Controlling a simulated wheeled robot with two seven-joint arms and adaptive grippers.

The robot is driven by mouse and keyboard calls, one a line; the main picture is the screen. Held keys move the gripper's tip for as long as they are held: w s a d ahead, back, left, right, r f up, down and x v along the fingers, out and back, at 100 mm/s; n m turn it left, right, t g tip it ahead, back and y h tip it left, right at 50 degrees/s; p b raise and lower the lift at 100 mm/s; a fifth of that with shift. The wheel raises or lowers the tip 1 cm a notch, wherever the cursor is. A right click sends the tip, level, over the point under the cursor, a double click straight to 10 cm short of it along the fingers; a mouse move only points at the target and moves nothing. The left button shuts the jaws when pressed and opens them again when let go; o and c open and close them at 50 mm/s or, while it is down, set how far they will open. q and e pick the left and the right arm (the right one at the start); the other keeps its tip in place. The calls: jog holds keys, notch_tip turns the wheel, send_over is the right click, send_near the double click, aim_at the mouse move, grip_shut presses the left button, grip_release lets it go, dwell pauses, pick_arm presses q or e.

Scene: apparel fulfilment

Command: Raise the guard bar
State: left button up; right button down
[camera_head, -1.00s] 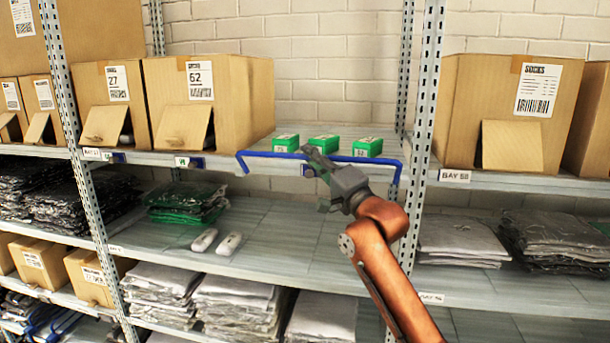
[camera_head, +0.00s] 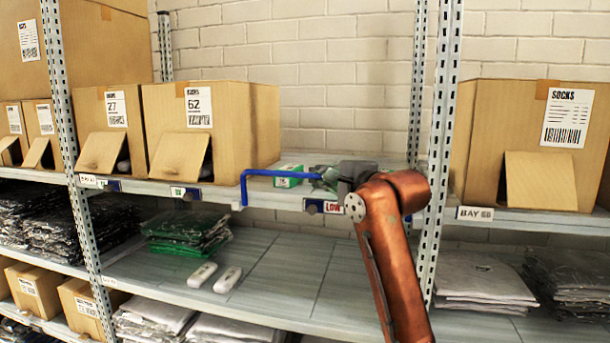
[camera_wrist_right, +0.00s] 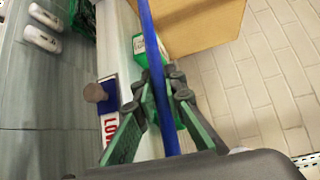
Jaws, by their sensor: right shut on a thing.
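The blue guard bar (camera_head: 275,173) runs along the front of the middle shelf, its left arm bent down at the shelf edge. My right gripper (camera_head: 328,179) is shut on the bar. In the right wrist view the bar (camera_wrist_right: 151,45) passes between the closed fingers (camera_wrist_right: 160,88). The bar's right part is hidden behind my right arm in the head view. A green box (camera_head: 288,177) stands behind the bar on the shelf; others there are mostly hidden. My left gripper is not in view.
A red-lettered "LOW" tag (camera_head: 332,208) and a dark knob are on the shelf edge below the gripper. Cartons flank the spot: the 62 carton (camera_head: 235,130) left, the SOCKS carton (camera_head: 490,135) right, past an upright post (camera_head: 440,150). Two white items (camera_head: 228,280) lie on the shelf below.

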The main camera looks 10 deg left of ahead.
jog(key=shift+r, duration=0.1)
jog(key=shift+a, duration=0.1)
jog(key=c, duration=2)
grip_release()
jog(key=shift+s+a, duration=0.1)
jog(key=shift+o, duration=0.2)
jog(key=v, duration=1.2)
